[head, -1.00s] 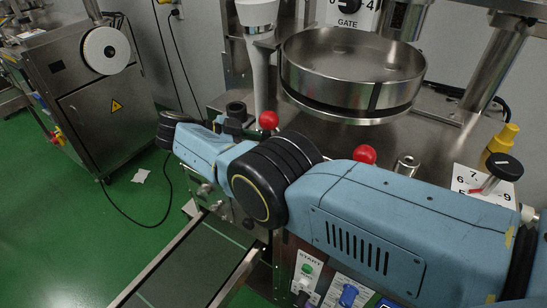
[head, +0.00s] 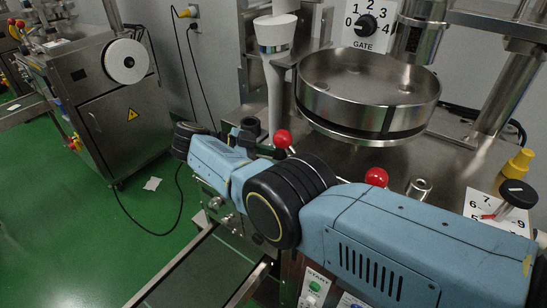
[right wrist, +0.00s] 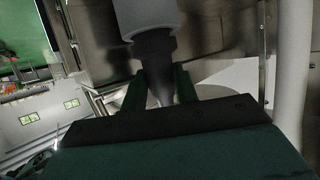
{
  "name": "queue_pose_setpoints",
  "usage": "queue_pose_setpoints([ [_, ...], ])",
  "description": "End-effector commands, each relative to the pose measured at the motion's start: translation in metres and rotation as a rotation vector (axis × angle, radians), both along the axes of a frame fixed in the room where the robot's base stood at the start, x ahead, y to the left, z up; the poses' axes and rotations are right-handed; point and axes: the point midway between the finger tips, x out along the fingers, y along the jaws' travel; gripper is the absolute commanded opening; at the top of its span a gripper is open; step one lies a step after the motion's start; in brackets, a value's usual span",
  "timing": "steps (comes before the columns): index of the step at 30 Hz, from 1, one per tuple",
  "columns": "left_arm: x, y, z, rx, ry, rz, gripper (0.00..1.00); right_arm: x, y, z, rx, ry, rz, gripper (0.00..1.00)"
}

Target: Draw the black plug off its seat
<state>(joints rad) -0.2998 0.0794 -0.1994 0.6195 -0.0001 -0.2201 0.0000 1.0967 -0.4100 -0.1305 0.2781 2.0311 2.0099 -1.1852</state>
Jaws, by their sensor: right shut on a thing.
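In the right wrist view, a dark tapered piece, which I take to be the black plug (right wrist: 155,62), stands between the fingers of my right gripper (right wrist: 160,88). Its wide end meets a light grey round part (right wrist: 148,18), with no clear gap visible between them. The dark green fingers are shut on it, one on each side. My left gripper is in neither view.
A steel round pan (head: 368,95) stands behind my right arm, with a GATE dial (head: 366,25) above. Red ball knobs (head: 282,138) stand close to the arm. A yellow cone (head: 515,165) and a black-topped knob (head: 517,193) are at right. Green floor at left is mostly clear.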

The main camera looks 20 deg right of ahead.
Motion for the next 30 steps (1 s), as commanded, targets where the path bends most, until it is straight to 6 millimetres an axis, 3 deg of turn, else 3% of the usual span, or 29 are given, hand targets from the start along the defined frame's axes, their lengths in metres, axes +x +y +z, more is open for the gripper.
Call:
queue_pose_setpoints([
  [30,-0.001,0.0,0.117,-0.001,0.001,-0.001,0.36,0.001,0.0,0.118,-0.001,-0.004,-0.001,0.04],
])
